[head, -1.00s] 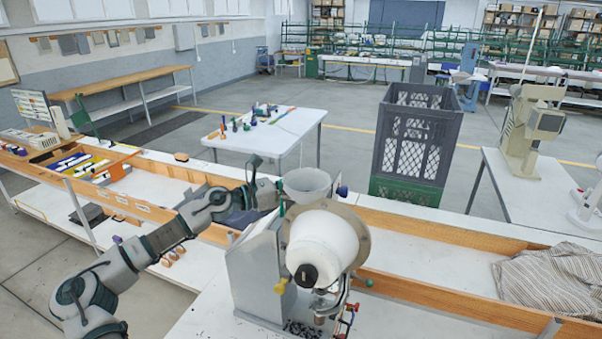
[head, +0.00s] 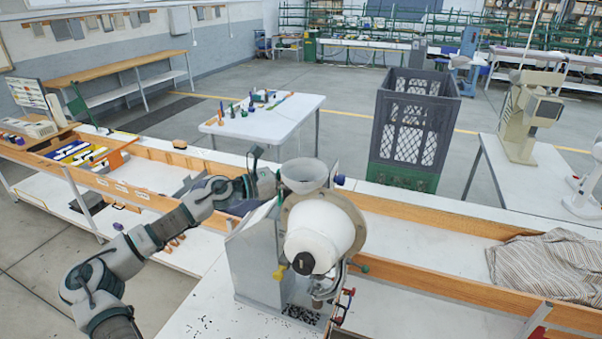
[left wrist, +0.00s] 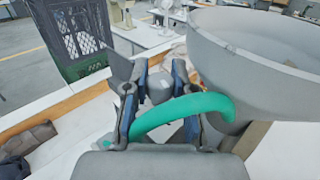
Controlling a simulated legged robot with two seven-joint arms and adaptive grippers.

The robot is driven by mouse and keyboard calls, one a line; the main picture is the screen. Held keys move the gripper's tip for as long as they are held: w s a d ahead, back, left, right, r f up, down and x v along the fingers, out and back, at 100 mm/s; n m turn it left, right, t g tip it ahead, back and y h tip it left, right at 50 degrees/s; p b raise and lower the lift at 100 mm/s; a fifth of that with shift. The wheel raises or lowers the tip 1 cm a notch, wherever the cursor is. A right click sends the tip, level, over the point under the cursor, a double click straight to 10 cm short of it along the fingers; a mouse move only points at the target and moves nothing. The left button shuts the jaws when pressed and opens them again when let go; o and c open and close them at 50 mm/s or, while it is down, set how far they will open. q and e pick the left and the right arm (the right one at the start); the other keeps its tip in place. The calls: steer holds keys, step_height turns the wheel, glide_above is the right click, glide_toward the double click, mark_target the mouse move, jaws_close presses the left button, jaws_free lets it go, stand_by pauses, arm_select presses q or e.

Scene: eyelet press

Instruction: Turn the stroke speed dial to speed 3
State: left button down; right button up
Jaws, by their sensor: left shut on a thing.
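The eyelet press (head: 254,255) stands on the bench in the head view, with a white rounded housing (head: 318,240), a grey bowl (head: 304,174) on top, and yellow and black knobs facing me. My left gripper (left wrist: 155,85) reaches in from the left behind the bowl; its fingers are mostly hidden in the head view. In the left wrist view it is shut, with a grey rounded knob (left wrist: 160,90) between its fingertips. This may be the stroke speed dial; its markings are not readable. A green curved tube (left wrist: 185,110) crosses near the fingers beside the bowl. My right gripper is not visible.
Wooden rails (head: 440,279) edge the bench around the press. A striped cloth (head: 545,262) lies at the right. A dark crate (head: 412,130) stands behind. A white table (head: 285,122) with small items is farther back.

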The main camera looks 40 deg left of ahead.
arm_select(q)
steer(key=r+m+g+h+p, duration=0.1)
steer(key=p, duration=0.3)
steer(key=shift+a+h, duration=0.15)
steer(key=shift+h, duration=0.15)
steer(key=shift+f+m+g+h+p, duration=0.1)
steer(key=shift+m+g+h+p, duration=0.45)
steer(key=shift+m+h, duration=0.3)
steer(key=shift+m+g+h+p, duration=0.35)
steer(key=shift+g+h+p, duration=0.1)
steer(key=shift+g, duration=0.1)
steer(key=shift+m+g+h, duration=0.5)
steer(key=shift+g+h, duration=0.1)
steer(key=shift+f+m+g+h, duration=0.2)
steer(key=shift+m+g+h, duration=0.65)
steer(key=shift+g, duration=0.25)
steer(key=shift+m+g+h, duration=0.85)
steer(key=shift+m+g, duration=1)
steer(key=shift+g, duration=0.85)
steer(key=shift+s, duration=0.1)
